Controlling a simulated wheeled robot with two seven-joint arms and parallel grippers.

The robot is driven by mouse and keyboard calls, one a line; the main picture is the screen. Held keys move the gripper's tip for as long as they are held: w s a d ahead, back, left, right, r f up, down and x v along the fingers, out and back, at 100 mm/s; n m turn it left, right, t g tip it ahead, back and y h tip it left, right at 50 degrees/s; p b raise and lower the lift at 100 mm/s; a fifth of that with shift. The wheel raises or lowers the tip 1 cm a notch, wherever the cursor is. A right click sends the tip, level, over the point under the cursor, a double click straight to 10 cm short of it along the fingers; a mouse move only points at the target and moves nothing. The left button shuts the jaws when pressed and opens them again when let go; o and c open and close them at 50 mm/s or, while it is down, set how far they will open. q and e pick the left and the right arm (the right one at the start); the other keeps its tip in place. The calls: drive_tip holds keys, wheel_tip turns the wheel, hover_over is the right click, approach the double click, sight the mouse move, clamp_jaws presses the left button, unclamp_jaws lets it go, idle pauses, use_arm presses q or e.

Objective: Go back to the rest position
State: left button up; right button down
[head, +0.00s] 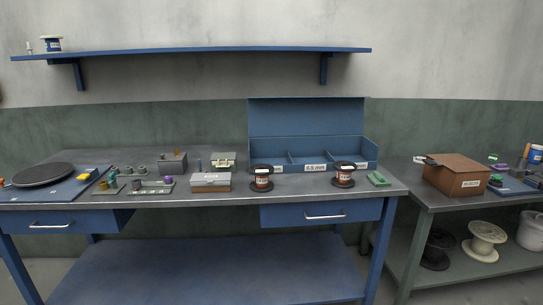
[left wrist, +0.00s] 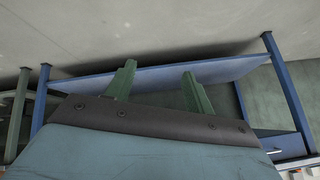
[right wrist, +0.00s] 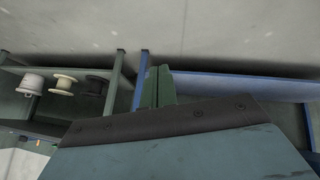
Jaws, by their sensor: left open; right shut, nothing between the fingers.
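Two copper spools stand on the workbench (head: 150,201) in the head view: one spool (head: 261,180) near the middle and another spool (head: 343,176) to its right, in front of the blue three-compartment bin (head: 312,147). Neither arm shows in the head view. In the left wrist view my left gripper (left wrist: 160,75) has its two green fingers apart with nothing between them. In the right wrist view my right gripper (right wrist: 159,70) has its fingers together and empty. Both wrist views look at the bench's lower blue shelf and the floor.
A turntable (head: 43,175) is at the bench's left; boxes and small parts lie mid-bench. A wall shelf (head: 200,50) runs above. A second table (head: 430,198) at right carries a brown box (head: 457,176), with large reels (head: 486,240) below. The floor shows clear in the wrist views.

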use_arm(q)
drive_tip(key=s+d+f+g, duration=0.1)
drive_tip(key=s+f+g, duration=0.2)
drive_tip(key=s, duration=1.3)
drive_tip(key=s+d+f+g, duration=0.1)
drive_tip(key=s+f+g, duration=0.2)
drive_tip(key=s+f, duration=0.5)
drive_tip(key=s, duration=0.8)
drive_tip(key=shift+d, duration=0.2)
use_arm(e)
drive_tip(key=s+a+f+g, duration=0.1)
drive_tip(key=s+f+g, duration=0.2)
drive_tip(key=s, duration=1.3)
drive_tip(key=s+a+f+g, duration=0.1)
drive_tip(key=s+f+g, duration=0.2)
drive_tip(key=s+f, duration=0.5)
drive_tip(key=s, duration=0.8)
drive_tip(key=shift+a, duration=0.2)
use_arm(q)
drive_tip(key=shift+s, duration=0.1)
use_arm(e)
drive_tip(key=shift+s, duration=0.1)
